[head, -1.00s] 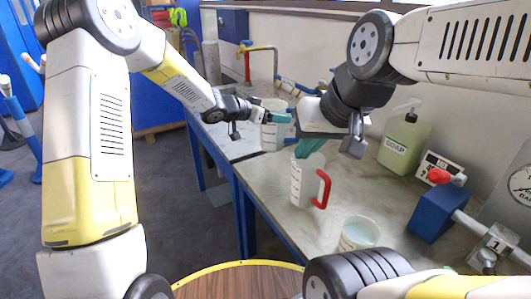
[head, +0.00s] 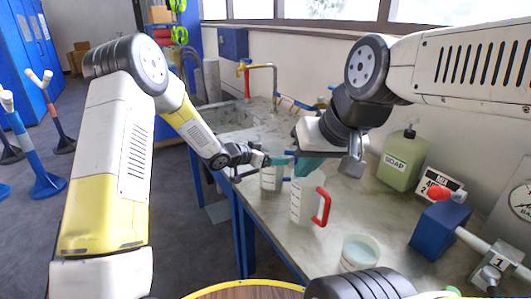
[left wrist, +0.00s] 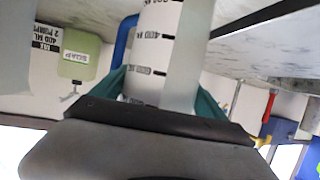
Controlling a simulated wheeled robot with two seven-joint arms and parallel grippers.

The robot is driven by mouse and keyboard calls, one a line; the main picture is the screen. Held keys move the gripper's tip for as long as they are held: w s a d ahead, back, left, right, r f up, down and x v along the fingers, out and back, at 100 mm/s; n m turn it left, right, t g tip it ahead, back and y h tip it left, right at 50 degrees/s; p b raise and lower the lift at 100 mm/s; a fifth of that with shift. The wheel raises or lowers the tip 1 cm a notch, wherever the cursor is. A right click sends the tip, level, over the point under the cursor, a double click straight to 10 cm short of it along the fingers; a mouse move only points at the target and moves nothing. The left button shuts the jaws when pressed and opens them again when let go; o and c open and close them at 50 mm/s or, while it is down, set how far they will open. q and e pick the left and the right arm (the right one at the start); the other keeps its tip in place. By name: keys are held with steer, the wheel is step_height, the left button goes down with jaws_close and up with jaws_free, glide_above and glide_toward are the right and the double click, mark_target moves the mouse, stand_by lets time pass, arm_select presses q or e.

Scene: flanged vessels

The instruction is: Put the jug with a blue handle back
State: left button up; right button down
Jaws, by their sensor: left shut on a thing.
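The jug with a blue handle (head: 270,178) is white with dark graduation marks. In the head view it is at or just above the bench, behind the red-handled jug; I cannot tell whether its base touches. My left gripper (head: 270,160) is shut on it. In the left wrist view the marked jug wall (left wrist: 150,60) lies between the teal fingers, with part of the blue handle (left wrist: 124,38) beside it. My right gripper (head: 312,163) is over the top of the red-handled jug (head: 308,199); its fingers partly hide each other, so I cannot tell its opening.
A white beaker (head: 360,252) stands at the bench's front. A sink with a yellow tap (head: 258,75) lies behind. The bench (head: 340,205) has free room around the jugs.

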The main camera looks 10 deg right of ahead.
arm_select(q)
steer(key=o, duration=1.4)
steer(key=s+a+r+n+t+y, duration=0.1)
steer(key=s+a+r+n+y, duration=0.2)
steer(key=a+r, duration=0.45)
steer(key=s+a+r+n+t+y, duration=0.1)
steer(key=s+a+r+y, duration=0.3)
steer(key=a, duration=0.6)
steer(key=s+a+r+n+t+y, duration=0.1)
steer(key=s+a+r+n+y, duration=0.1)
steer(key=s+a+r, duration=0.55)
steer(key=s+a+n+g, duration=0.3)
steer(key=s+n+g, duration=0.1)
steer(key=s, duration=1.7)
steer(key=shift+s+a+f+n, duration=0.15)
steer(key=shift+s+f+n, duration=0.1)
steer(key=shift+s+n, duration=0.05)
